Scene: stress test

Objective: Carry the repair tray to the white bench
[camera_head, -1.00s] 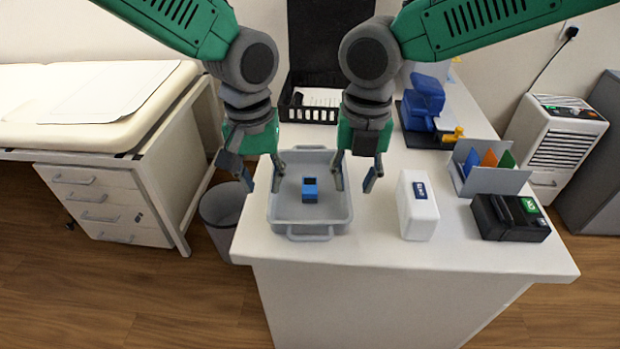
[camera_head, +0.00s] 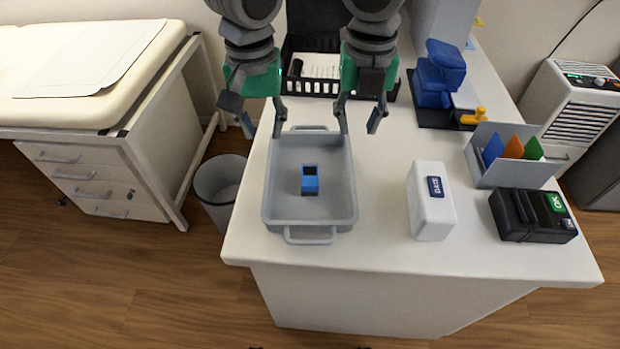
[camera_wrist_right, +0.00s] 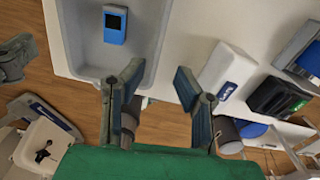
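The grey repair tray (camera_head: 311,234) lies flat on the white desk (camera_head: 390,275), handles at its near and far ends. A small blue device with a dark screen (camera_head: 310,182) stands inside it. My left gripper (camera_head: 262,116) is open and empty at the tray's far left corner. My right gripper (camera_head: 360,115) is open and empty at the far right corner, its inner finger overlapping the rim in the picture; I cannot tell if they touch. In the right wrist view, the right fingers (camera_wrist_right: 160,72) are apart beside the tray (camera_wrist_right: 147,70). A white-framed bench with a cream padded top (camera_head: 60,110) stands at left.
On the desk are a white box (camera_head: 432,205), a black case (camera_head: 533,215), a file holder (camera_head: 512,168), a blue device (camera_head: 438,78) and a black basket (camera_head: 312,85). A grey bin (camera_head: 218,185) stands between desk and bench. Sheets (camera_head: 90,65) lie on the bench.

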